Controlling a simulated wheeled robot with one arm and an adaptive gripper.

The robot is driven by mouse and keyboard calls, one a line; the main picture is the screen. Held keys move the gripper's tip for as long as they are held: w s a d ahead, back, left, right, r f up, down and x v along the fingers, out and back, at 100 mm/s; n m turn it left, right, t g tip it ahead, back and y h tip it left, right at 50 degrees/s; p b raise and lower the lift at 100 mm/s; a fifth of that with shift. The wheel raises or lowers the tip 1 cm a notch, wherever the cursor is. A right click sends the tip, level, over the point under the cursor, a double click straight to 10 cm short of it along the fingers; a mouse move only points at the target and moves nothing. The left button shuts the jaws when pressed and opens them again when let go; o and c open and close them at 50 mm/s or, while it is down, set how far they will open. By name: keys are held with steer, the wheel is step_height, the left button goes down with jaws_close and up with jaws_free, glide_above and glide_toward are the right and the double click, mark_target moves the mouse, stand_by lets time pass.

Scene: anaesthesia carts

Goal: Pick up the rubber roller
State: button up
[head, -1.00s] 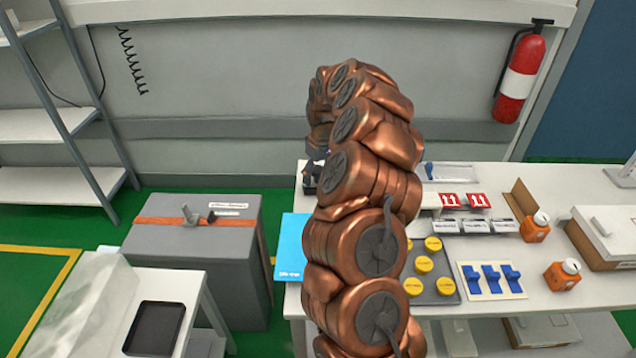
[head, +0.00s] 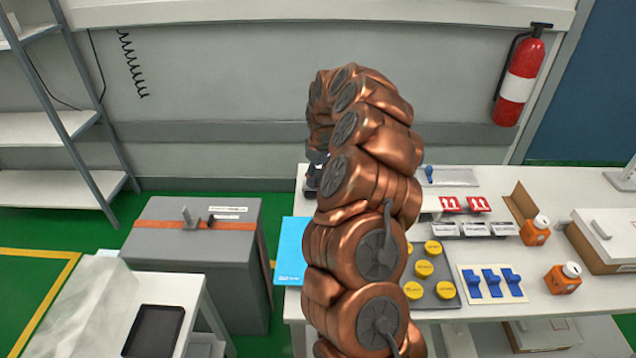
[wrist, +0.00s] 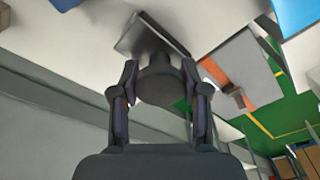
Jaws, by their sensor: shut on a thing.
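In the wrist view, my gripper (wrist: 160,92) has its two fingers closed on a dark grey, rounded thing, which I take to be the rubber roller (wrist: 158,82). The fingers touch it from both sides. A flatter grey piece (wrist: 140,36) shows just beyond it; I cannot tell whether it is part of the roller. In the head view, my copper-coloured arm hides the roller and most of my gripper; only a dark bit shows at the arm's left edge, over the back of the white table.
The white table (head: 590,293) holds a tray of yellow caps (head: 425,268), blue clips (head: 492,283), orange bottles (head: 535,230) and a blue sheet (head: 293,250). A grey case (head: 195,260) with an orange strap stands to the left. A black tray (head: 153,330) lies front left.

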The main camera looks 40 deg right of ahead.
step_height(320, 180, up, 10)
steer(key=shift+b, duration=1.2)
